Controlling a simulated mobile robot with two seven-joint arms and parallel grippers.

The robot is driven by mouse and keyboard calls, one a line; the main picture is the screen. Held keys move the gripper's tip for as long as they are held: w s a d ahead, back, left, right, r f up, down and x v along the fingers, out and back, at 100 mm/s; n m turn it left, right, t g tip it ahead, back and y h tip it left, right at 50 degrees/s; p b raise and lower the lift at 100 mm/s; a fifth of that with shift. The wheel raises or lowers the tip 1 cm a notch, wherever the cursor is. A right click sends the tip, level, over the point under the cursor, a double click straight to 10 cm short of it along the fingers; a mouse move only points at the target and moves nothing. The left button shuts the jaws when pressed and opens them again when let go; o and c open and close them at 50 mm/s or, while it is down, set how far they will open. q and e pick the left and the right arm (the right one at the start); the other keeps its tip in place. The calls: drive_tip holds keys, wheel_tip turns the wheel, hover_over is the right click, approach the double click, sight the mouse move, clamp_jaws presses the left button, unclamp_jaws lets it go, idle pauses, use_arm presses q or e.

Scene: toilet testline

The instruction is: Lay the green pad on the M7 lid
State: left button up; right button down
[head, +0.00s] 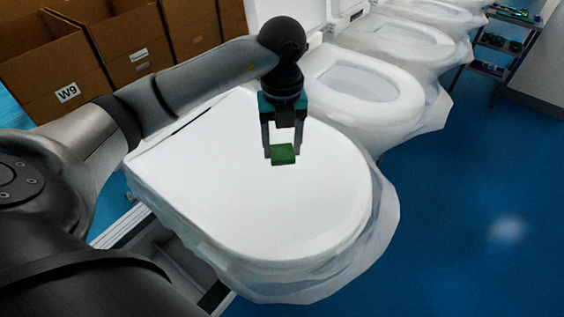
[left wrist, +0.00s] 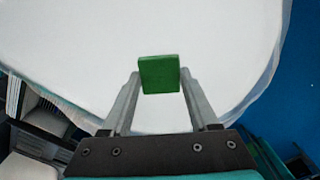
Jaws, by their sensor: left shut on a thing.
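The green pad (head: 283,154) is a small square block between the fingertips of my left gripper (head: 281,150). The gripper is shut on it and points down over the closed white lid (head: 250,215) of the nearest toilet. I cannot tell whether the pad touches the lid or hangs just above it. In the left wrist view the pad (left wrist: 159,74) sits between the two finger ends, with the white lid (left wrist: 100,40) behind it. No M7 label is readable. My right gripper is not in view.
A row of plastic-wrapped toilets recedes behind, the nearest of them with an open seat (head: 355,85). Cardboard boxes (head: 60,65), one marked W9, stand at the back left. A shelf rack (head: 503,45) stands at the upper right. The blue floor (head: 470,200) on the right is clear.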

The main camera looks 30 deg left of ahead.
sight(283, 173)
use_arm(q)
drive_tip(key=shift+f, duration=2.65)
drive_tip(key=shift+f, duration=0.2)
drive_tip(key=o, duration=1.3)
drive_tip(key=shift+r, duration=0.1)
drive_tip(key=shift+r, duration=0.1)
